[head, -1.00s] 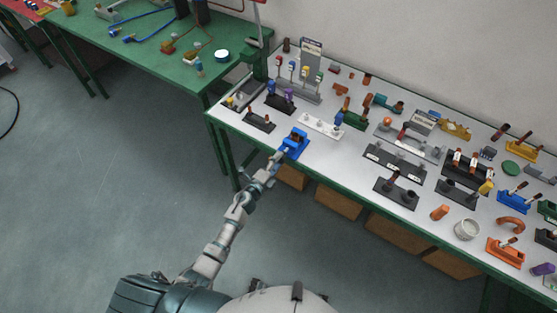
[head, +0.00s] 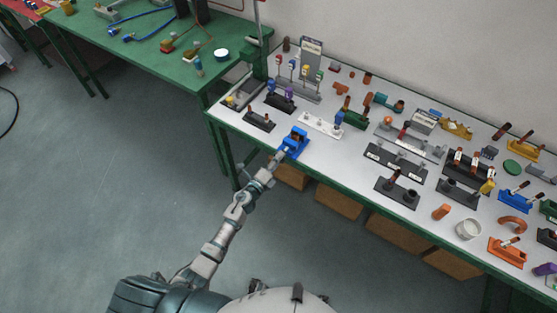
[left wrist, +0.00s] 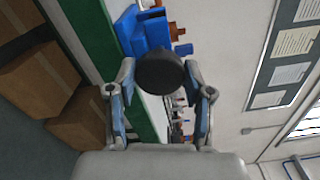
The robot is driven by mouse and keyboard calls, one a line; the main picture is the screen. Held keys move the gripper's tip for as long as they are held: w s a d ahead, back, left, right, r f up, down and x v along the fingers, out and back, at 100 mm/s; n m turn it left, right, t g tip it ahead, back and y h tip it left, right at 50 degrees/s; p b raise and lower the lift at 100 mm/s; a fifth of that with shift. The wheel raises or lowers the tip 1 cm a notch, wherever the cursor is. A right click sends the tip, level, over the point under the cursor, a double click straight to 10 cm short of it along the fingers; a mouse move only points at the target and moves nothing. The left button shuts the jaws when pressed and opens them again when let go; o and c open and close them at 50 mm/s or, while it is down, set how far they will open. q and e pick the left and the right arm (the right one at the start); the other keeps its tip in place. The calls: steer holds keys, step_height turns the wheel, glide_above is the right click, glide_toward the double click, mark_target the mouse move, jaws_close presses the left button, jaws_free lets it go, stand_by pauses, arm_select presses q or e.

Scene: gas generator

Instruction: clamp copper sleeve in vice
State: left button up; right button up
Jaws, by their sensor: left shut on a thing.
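The blue vice (head: 297,143) stands at the front edge of the white-topped bench, towards its left end. It also shows at the top of the left wrist view (left wrist: 148,38). A small copper-brown piece, which looks like the copper sleeve (left wrist: 154,14), shows at the vice's jaws; how firmly it is held cannot be told. My left gripper (head: 279,157) is at the vice's near side. In the left wrist view, its two fingers (left wrist: 160,74) are around a round black knob (left wrist: 160,70) in front of the vice, shut on it. My right gripper is not in view.
The white bench (head: 343,155) holds several fixtures behind and right of the vice. A white block with holes (head: 321,124) and a dark stand (head: 259,121) are closest. A green table (head: 150,55) stands at the upper left. Cardboard boxes (head: 338,203) are under the bench.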

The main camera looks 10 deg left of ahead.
arm_select(q)
steer(key=shift+s+f, duration=0.1)
steer(key=shift+f, duration=0.25)
steer(key=shift+m, duration=0.3)
steer(key=shift+m+b, duration=0.45)
steer(key=shift+m, duration=0.65)
steer(key=o, duration=1.2)
steer(key=shift+r, duration=0.25)
